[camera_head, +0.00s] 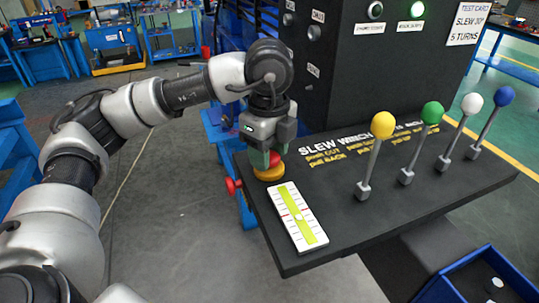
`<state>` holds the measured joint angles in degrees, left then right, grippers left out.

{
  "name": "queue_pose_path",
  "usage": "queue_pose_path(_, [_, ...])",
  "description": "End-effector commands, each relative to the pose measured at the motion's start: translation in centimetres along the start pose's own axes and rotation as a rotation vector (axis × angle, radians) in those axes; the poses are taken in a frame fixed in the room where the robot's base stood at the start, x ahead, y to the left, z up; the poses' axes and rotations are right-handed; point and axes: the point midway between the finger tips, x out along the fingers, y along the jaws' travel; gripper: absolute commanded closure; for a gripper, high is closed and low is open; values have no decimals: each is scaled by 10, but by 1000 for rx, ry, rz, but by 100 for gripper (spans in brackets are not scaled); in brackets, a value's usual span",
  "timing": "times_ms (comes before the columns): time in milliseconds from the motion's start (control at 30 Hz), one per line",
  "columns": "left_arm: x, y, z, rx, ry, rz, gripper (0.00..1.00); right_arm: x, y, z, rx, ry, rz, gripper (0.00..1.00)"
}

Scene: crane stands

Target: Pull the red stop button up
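The red stop button (275,159) sits on a yellow base (270,174) at the far left corner of the black console top. My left gripper (270,155) points down right over the button, its greenish fingertips beside the red cap and partly hiding it. I cannot tell whether the fingers touch or grip the cap. My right gripper is not in view.
A white and lime gauge plate (298,218) lies in front of the button. Levers with yellow (383,125), green (432,112), white (472,103) and blue (504,95) knobs stand to the right. A red knob (232,186) juts from the left edge. A black panel (350,70) rises behind.

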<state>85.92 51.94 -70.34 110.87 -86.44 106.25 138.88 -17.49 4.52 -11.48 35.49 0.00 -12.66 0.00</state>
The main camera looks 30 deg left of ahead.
Motion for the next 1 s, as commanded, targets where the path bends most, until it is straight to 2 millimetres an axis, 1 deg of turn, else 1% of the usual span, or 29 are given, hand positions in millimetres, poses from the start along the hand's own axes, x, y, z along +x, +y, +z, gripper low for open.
queue_pose_path(33, [0,0,0,0,0,0,61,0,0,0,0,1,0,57])
queue_pose_path(100, [0,0,0,0,0,0,72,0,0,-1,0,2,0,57])
queue_pose_path(133, [0,0,0,0,0,0,75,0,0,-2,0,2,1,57])
queue_pose_path(367, [-2,0,0,0,0,0,76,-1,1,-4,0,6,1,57])
queue_pose_path(767, [-15,0,0,-1,-1,-1,76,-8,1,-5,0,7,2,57])
queue_pose_path(800, [-14,0,0,-1,-1,-1,52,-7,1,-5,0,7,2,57])
queue_pose_path(933, [-13,0,0,-1,0,0,32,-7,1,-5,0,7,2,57])
queue_pose_path(1000, [-13,0,0,-1,0,0,32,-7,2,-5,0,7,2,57])
